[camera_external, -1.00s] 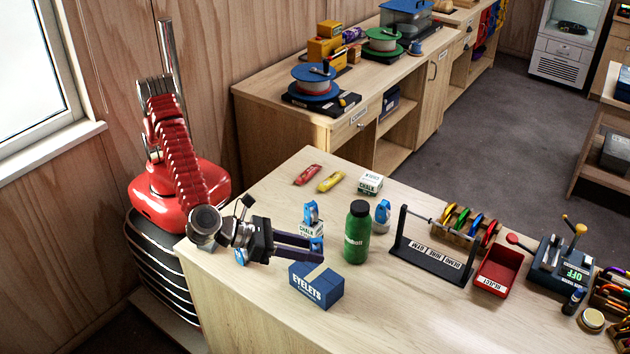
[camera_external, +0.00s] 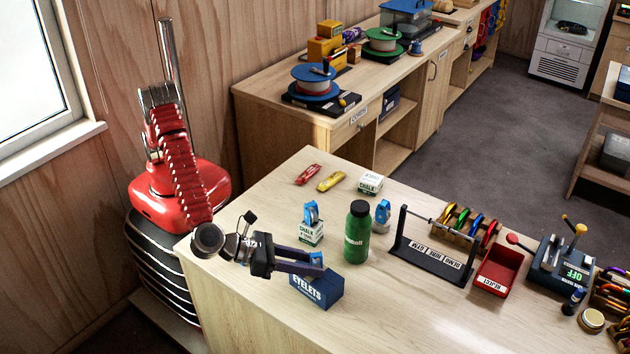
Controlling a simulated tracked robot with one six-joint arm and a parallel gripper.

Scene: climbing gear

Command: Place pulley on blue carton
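The blue carton (camera_external: 326,291), labelled EYELETS, stands on the near part of the workbench. My gripper (camera_external: 317,264) reaches in from the left and is over the carton's top in the picture. Its dark fingers are shut on a small blue pulley (camera_external: 316,258), which shows at the fingertips. The fingers hide part of the pulley and the carton's top. I cannot tell whether the pulley touches the carton. Another blue pulley (camera_external: 311,212) is on a white and green chalk box (camera_external: 311,236).
The green bottle (camera_external: 357,234) stands upright right of my gripper. A black demo stand (camera_external: 432,259), a red reject bin (camera_external: 498,272) and a row of coloured carabiners (camera_external: 468,226) are farther right. Bars and another chalk box (camera_external: 370,184) lie behind.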

